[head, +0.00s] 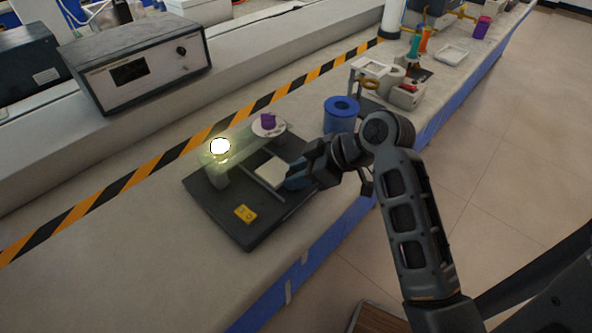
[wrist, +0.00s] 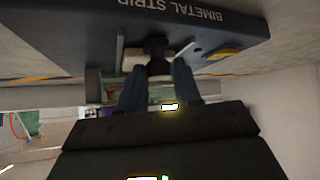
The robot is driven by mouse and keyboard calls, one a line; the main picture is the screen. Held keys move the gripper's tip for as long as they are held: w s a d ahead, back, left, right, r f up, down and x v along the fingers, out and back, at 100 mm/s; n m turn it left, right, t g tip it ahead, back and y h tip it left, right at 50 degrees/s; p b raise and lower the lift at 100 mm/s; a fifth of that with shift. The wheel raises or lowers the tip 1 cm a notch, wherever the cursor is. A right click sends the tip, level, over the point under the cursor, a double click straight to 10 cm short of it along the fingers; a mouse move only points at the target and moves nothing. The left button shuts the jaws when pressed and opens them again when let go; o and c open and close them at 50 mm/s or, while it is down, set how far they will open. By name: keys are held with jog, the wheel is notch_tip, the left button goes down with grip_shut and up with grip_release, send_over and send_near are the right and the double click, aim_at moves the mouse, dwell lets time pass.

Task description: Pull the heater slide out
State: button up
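A dark board (head: 248,232) lies on the bench; its edge, lettered "BIMETAL STRIP", shows in the wrist view (wrist: 100,40). A pale flat plate (head: 270,172) on the board, likely the heater slide, lies just left of my gripper (head: 297,176). In the wrist view, the blue fingers of my gripper (wrist: 160,82) stand on either side of a small dark knob (wrist: 157,52) at the board's edge. Whether both fingers press on it is unclear. A glowing lamp (head: 220,147) stands at the board's back left.
A yellow block (head: 245,213) sits at the board's front. A white disc with a purple piece (head: 268,121) is at its back. A blue cylinder (head: 341,112) stands behind my gripper. The bench's front edge is close, with open floor beyond.

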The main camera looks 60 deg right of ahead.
jog(key=shift+o, duration=0.4)
jog(key=a+v, duration=0.1)
jog(key=v, duration=0.6)
jog(key=shift+s+d+r, duration=0.25)
jog(key=shift+d+r, duration=0.05)
jog(key=shift+d, duration=0.2)
jog(key=a+f+m, duration=0.1)
jog(key=a, duration=0.1)
jog(key=a+f+m+h, duration=0.1)
jog(key=a+f, duration=0.1)
jog(key=a+f+m, duration=0.1)
jog(key=a+f, duration=0.1)
jog(key=shift+s+a+f+t+h, duration=0.2)
jog(key=shift+a+t+h, duration=0.1)
jog(key=shift+a+h, duration=0.1)
jog(key=s+a+r+t, duration=0.2)
jog(key=s+a+r, duration=0.1)
jog(key=s+a, duration=0.3)
jog(key=s+a+r+t, duration=0.3)
jog(key=s+a, duration=0.3)
jog(key=s, duration=0.2)
jog(key=shift+a+r+n, duration=0.2)
jog(key=shift+r+n, duration=0.1)
jog(key=shift+r, duration=0.35)
